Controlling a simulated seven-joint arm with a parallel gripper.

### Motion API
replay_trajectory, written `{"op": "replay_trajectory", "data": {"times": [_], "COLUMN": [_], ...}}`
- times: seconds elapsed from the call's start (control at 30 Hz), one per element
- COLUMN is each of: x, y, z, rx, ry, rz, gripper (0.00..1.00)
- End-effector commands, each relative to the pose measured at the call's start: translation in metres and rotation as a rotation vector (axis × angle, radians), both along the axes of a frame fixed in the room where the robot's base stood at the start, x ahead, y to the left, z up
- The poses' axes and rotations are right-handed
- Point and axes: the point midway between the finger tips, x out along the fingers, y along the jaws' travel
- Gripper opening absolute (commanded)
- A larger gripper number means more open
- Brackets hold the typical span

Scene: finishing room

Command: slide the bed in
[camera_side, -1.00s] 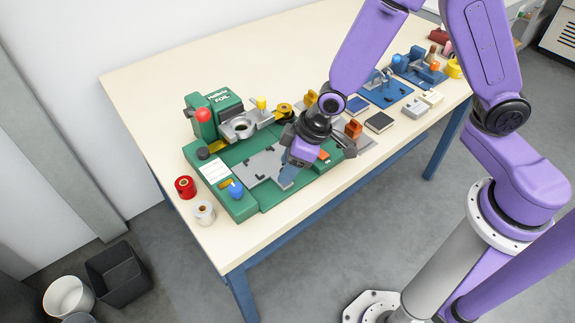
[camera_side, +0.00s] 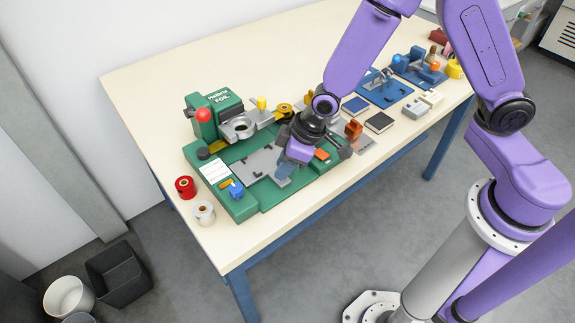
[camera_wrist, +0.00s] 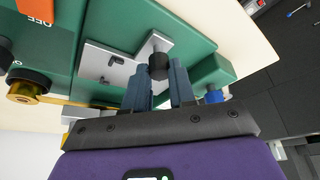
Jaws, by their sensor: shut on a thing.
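The bed is a flat grey plate (camera_side: 262,163) with dark slots, lying on the green base (camera_side: 242,207) of the foil machine in the side view. In the wrist view the bed (camera_wrist: 104,62) has a round black knob (camera_wrist: 159,66) on its arm. My gripper (camera_side: 284,172) is low over the bed's front right part. In the wrist view its two blue-grey fingers (camera_wrist: 158,78) stand on either side of the knob, shut on it. The machine's grey round head (camera_side: 239,127) is behind the bed. The arm hides the bed's right end in the side view.
A blue knob (camera_side: 236,189) and a white label card (camera_side: 215,170) are on the base's left part. Red (camera_side: 185,187) and white (camera_side: 204,212) rolls stand at the table's left edge. Orange, dark and blue blocks lie right of my gripper. The table's back is clear.

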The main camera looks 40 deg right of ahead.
Motion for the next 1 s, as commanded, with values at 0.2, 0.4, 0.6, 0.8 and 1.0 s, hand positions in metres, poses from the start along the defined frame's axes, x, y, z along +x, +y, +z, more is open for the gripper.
{"op": "replay_trajectory", "data": {"times": [0.2, 0.4, 0.6, 0.8, 1.0], "x": [0.028, 0.061, 0.088, 0.095, 0.096], "y": [0.0, 0.0, 0.0, 0.0, -0.001], "z": [-0.001, -0.001, -0.001, 0.0, 0.0], "rx": [0.002, 0.002, 0.0, 0.001, 0.003], "ry": [-0.001, -0.001, 0.0, 0.0, -0.006], "rz": [-0.004, -0.004, -0.001, -0.001, -0.003], "gripper": [0.0, 0.0, 0.0, 0.0, 0.0]}}
